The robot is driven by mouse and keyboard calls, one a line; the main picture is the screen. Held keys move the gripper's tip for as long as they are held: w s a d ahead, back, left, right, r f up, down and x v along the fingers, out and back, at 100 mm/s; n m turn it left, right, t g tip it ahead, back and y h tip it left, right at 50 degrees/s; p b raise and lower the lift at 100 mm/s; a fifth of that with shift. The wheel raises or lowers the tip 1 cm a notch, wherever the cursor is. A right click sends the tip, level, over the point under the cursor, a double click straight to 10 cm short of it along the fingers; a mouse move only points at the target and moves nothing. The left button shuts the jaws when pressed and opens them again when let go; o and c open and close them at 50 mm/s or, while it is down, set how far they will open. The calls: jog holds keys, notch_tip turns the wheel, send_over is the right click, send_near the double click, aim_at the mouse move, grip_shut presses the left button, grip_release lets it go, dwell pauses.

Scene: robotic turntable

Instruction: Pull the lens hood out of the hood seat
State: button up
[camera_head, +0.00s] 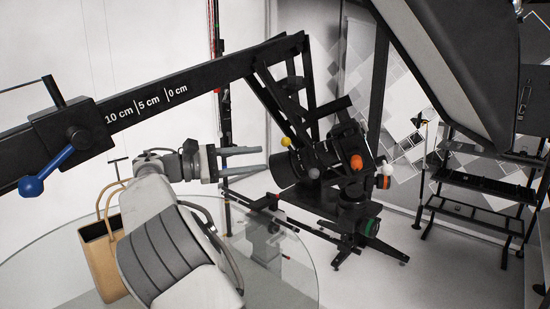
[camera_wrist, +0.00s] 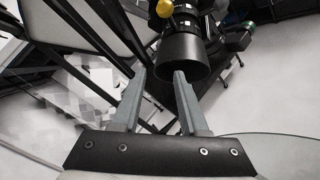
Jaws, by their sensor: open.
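The lens hood (camera_head: 284,171) is a black cylinder at the front end of the camera lens (camera_head: 318,156), and it appears seated there. In the wrist view the hood (camera_wrist: 183,58) shows as a dark round barrel beyond the fingertips, with its open rim toward me. My gripper (camera_head: 264,160) is open and empty, its two grey fingers pointing at the hood from the left. In the wrist view the fingertips of my gripper (camera_wrist: 160,74) lie at and left of the hood's near rim. I cannot tell whether a finger touches it. The hood seat itself is hidden.
A black measuring beam (camera_head: 200,80) with a blue-knobbed clamp (camera_head: 70,135) runs above my arm. A round glass table (camera_head: 50,270) carries a tan bag (camera_head: 100,257). A yellow ball (camera_head: 286,141) sits close above the hood. A black shelf rack (camera_head: 480,185) stands right.

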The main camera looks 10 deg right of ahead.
aim_at(275, 157)
jog(key=d, duration=0.5)
jog(key=shift+w+d, duration=0.3)
jog(key=shift+d, duration=0.05)
grip_shut()
jog(key=shift+r, duration=0.1)
jog(key=shift+w+a+r+p, duration=0.1)
jog(key=shift+p, duration=0.35)
jog(key=shift+a, duration=0.15)
jog(key=shift+w+a+f+p, duration=0.3)
jog(key=shift+a+f+p, duration=0.2)
jog(key=shift+a+p, duration=0.15)
jog(key=shift+w+a+f+p, duration=0.3)
jog(key=shift+a+f+p, duration=0.2)
jog(key=shift+a+p, duration=0.15)
